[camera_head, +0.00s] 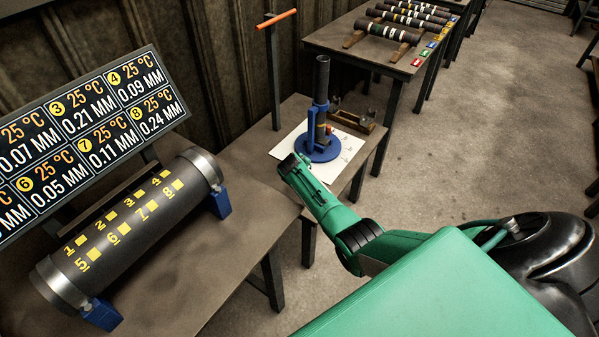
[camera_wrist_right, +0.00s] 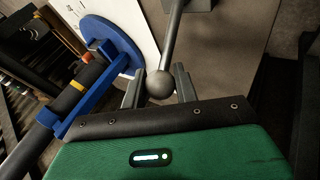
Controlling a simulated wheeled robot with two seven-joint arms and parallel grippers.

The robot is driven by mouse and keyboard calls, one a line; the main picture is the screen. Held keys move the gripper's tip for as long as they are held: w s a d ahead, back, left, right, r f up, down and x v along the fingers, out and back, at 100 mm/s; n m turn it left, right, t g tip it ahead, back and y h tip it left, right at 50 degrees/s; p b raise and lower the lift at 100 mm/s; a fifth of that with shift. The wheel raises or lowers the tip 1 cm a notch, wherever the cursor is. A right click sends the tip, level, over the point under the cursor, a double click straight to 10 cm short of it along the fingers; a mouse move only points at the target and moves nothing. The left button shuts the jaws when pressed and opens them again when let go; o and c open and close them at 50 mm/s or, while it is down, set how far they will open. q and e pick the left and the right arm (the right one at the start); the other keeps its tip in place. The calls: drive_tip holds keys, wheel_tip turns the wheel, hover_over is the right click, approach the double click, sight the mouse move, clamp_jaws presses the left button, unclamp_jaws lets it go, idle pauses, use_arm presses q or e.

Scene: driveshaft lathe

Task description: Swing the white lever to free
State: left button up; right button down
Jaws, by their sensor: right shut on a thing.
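The lever (camera_wrist_right: 172,45) shows in the right wrist view as a rod ending in a round ball knob (camera_wrist_right: 160,85). It looks dark grey there, not white. My right gripper (camera_wrist_right: 159,87) has a finger on each side of the knob and is shut on it. The rod runs upward in the picture to a grey mount at the top edge. In the head view my right gripper (camera_head: 290,165) is at the front edge of the far bench, and the lever is hidden or too small to tell. My left gripper is in neither view.
A blue stand (camera_head: 317,149) holding an upright dark tube (camera_head: 322,80) stands on a white sheet (camera_head: 345,150), close to my right gripper. A large numbered cylinder (camera_head: 150,215) lies on the near bench at left. Open floor (camera_head: 465,140) lies right.

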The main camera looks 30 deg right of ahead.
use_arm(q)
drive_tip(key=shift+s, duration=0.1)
use_arm(e)
drive_tip(key=c, duration=1.1)
unclamp_jaws()
drive_tip(key=shift+w, duration=0.1)
drive_tip(key=shift+s+a+r+p, duration=0.3)
drive_tip(key=shift+s+a+r, duration=0.05)
drive_tip(key=shift+r, duration=0.2)
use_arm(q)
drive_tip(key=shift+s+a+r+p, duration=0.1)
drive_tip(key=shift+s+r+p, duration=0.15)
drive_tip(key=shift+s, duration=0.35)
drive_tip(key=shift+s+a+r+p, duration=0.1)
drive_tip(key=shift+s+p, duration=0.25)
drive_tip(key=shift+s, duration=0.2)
use_arm(e)
drive_tip(key=v, duration=1.2)
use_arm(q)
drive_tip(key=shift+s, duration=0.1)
use_arm(e)
drive_tip(key=shift+s+a, duration=0.1)
